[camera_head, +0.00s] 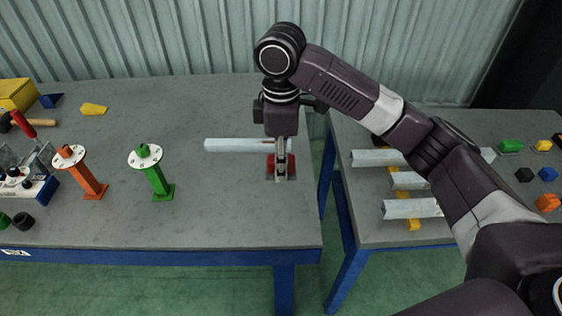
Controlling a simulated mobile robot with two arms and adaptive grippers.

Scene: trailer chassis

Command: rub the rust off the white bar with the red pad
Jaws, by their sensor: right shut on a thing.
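The white bar (235,145) lies left to right on the grey table, and a small reddish rust mark shows near its right part. My right gripper (281,165) points down at the bar's right end and is shut on the red pad (291,168). The pad is just in front of or at the bar; I cannot tell whether they touch. The gripper hides part of the pad and of the bar's right end. My left gripper is not in view.
An orange stand (88,182) and a green stand (159,182) stand upright to the left. A hammer (30,122) and a yellow block (93,109) lie further left. Several white bars (410,208) lie on the right table (365,232), across a gap. The grey table's (240,210) front middle is clear.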

